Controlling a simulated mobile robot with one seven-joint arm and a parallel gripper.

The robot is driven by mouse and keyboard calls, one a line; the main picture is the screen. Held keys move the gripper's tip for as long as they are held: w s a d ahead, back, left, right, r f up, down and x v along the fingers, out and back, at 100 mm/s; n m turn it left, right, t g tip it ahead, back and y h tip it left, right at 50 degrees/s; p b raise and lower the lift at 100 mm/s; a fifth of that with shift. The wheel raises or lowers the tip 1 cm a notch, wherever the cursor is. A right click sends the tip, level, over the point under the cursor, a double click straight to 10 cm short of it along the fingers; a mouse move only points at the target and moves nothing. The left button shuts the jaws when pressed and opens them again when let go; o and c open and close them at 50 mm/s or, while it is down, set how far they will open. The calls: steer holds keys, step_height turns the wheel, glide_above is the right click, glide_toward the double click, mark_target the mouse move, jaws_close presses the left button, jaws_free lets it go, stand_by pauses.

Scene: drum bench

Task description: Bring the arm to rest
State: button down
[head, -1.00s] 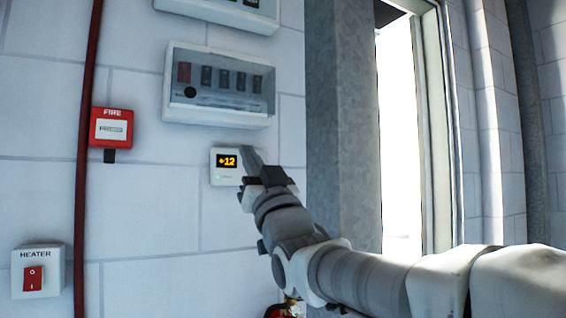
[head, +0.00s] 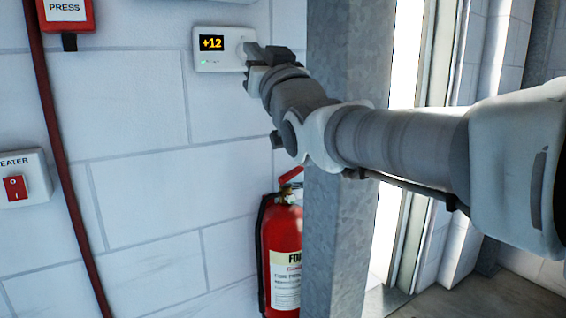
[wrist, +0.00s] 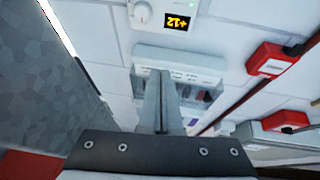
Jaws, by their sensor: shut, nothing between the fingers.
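My gripper (head: 252,55) is at the end of my arm, which reaches in from the right in the head view. It overlaps the right side of a white thermostat (head: 202,63) on the wall, whose orange display reads +12. I cannot tell from the head view whether they touch. In the wrist view the gripper (wrist: 159,75) has its two fingers together with nothing between them. There the thermostat (wrist: 182,5) appears upside down at the top, its dial visible and apart from the fingertips in the picture.
A grey metal post (head: 343,230) stands right of the thermostat, close behind my arm. A red fire extinguisher (head: 282,240) hangs below. A heater switch (head: 17,178), a red pipe (head: 57,140) and a fire call point (head: 68,12) are at left. A breaker box (wrist: 190,62) shows behind my fingers.

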steer(key=s+d+f+m+g+h+p, duration=0.2)
steer(key=d+f+g+h+p, duration=0.25)
steer(key=d+p, duration=0.3)
steer(key=s+d+f+m+g+h+p, duration=0.1)
steer(key=s+d+f+g+p, duration=0.2)
steer(key=s, duration=0.4)
steer(key=s+d+f+g+h+p, duration=0.2)
steer(key=s+d+f+g+p, duration=0.2)
steer(key=s, duration=0.4)
steer(key=s+d+f+m+g+h+p, duration=0.1)
steer(key=s+d+f+g+p, duration=0.2)
steer(key=s, duration=0.4)
steer(key=shift+s+d+f+m+g+h+p, duration=0.35)
steer(key=shift+d+f+p, duration=0.2)
steer(key=shift+f+p, duration=0.3)
steer(key=shift+a, duration=0.1)
